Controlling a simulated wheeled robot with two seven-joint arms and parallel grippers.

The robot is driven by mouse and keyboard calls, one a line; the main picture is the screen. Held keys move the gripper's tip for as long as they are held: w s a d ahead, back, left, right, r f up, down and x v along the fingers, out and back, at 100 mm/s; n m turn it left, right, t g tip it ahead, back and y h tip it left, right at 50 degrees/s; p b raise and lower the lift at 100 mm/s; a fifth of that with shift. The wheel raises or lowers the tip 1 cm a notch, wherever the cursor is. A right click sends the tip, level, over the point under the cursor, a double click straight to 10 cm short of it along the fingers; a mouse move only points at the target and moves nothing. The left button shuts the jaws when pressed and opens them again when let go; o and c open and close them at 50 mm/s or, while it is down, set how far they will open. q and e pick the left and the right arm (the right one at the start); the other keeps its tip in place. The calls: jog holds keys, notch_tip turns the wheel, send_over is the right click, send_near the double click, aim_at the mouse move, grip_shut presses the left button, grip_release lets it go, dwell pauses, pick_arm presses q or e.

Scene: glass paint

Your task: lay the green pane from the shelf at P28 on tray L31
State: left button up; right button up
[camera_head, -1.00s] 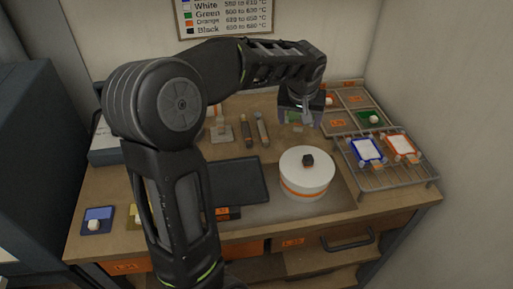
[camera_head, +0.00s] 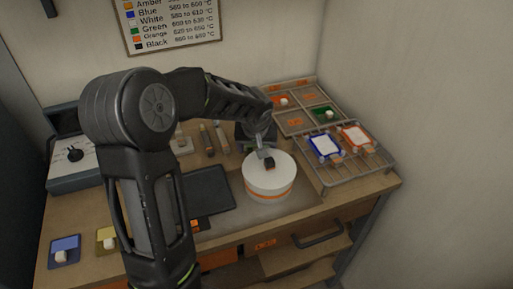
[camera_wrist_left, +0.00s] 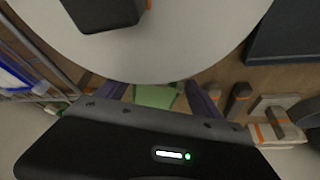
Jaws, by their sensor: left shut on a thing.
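My left gripper (camera_head: 262,146) is just behind and above the white round pot, pointing down. In the left wrist view its dark fingers (camera_wrist_left: 158,98) are shut on a pale green pane (camera_wrist_left: 155,95). The head view does not show this held pane clearly. Another green piece with a white knob (camera_head: 324,112) lies in a compartment of the divided rack (camera_head: 297,122) at the back right. The labels are too small to read, so I cannot tell which place is P28 or L31. My right gripper is not in view.
The white pot (camera_head: 268,183) has an orange band and a black knob (camera_head: 269,166). A dark flat plate (camera_head: 209,189) lies to its left. A wire rack (camera_head: 347,164) holds blue-edged and orange-edged panes. Blue (camera_head: 65,250) and amber (camera_head: 107,239) pieces lie front left.

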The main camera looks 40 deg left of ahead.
pick_arm(q)
jog(key=shift+f, duration=0.3)
jog(key=shift+f, duration=0.2)
jog(key=o, duration=1.4)
jog(key=shift+r, duration=0.1)
jog(key=shift+r, duration=0.3)
jog(key=b+v, duration=0.1)
jog(key=v, duration=1)
jog(key=shift+s+d+r, duration=0.1)
jog(key=shift+s+r, duration=0.1)
jog(key=shift+r, duration=0.1)
